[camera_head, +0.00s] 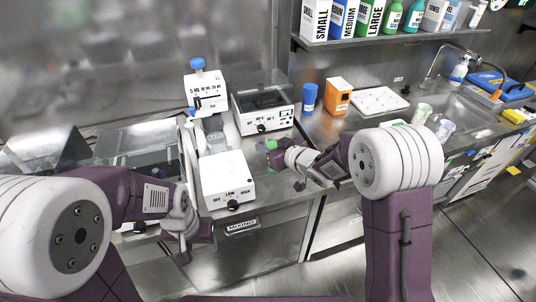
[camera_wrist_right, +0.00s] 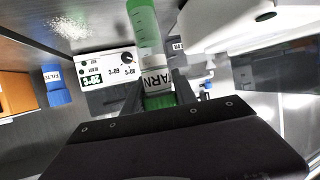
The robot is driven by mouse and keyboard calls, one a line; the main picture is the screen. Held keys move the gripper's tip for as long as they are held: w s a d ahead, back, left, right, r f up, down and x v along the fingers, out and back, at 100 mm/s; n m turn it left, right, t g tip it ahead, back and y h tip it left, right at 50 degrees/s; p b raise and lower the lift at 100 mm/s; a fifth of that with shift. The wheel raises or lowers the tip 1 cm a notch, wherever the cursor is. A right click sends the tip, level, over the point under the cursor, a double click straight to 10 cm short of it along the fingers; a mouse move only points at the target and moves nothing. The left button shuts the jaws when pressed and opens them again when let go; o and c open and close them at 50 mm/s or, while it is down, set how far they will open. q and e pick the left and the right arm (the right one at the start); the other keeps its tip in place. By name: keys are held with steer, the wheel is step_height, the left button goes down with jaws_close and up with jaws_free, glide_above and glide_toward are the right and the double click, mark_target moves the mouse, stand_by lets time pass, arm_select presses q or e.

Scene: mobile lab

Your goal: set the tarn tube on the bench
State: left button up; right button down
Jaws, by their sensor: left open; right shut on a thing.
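The tarn tube (camera_wrist_right: 145,30) is a clear, green-tinted tube with a white label reading "ARN" and a green end close to my gripper. My right gripper (camera_wrist_right: 157,84) is shut on it around the label. In the head view the tube (camera_head: 271,145) is a small green shape at my right gripper (camera_head: 274,155), over the front part of the steel bench (camera_head: 275,187), right of the white mixer. I cannot tell whether it touches the bench. My left gripper (camera_head: 187,255) is open and empty, low in front of the bench edge.
The white mixer (camera_head: 225,172) and a box with a dial and green display (camera_head: 264,110) stand close to the tube.

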step_height(320, 180, down, 4)
steer(key=shift+r+b, duration=0.25)
steer(key=shift+b, duration=0.15)
steer(key=shift+r, duration=0.1)
steer(key=shift+f, duration=0.2)
steer(key=c, duration=1)
jaws_free()
steer(key=shift+r, duration=0.1)
